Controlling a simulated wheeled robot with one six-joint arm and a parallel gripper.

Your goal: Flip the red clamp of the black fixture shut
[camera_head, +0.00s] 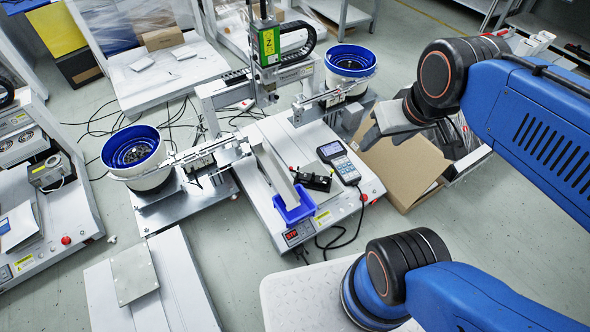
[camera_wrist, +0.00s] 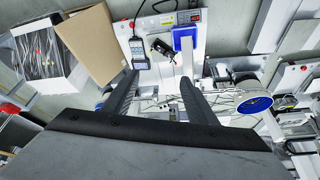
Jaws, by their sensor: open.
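The black fixture (camera_head: 314,181) sits on the white machine base, left of the handheld controller. Its small red clamp (camera_head: 293,169) shows at its left end; whether its lever is up or down is too small to tell. The black fixture also shows in the wrist view (camera_wrist: 161,47), upper middle, beyond my fingertips. My gripper (camera_wrist: 159,80) is open and empty, its two dark fingers apart. In the head view my gripper (camera_head: 380,128) hangs to the right of and above the fixture, over the cardboard box, clear of the fixture.
The handheld controller (camera_head: 340,163) stands right beside the fixture, and a blue bin (camera_head: 294,207) lies in front of it. A metal chute (camera_head: 272,170) runs to the left. A gantry with a green driver (camera_head: 267,45) rises behind. An open cardboard box (camera_head: 405,165) is at the right.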

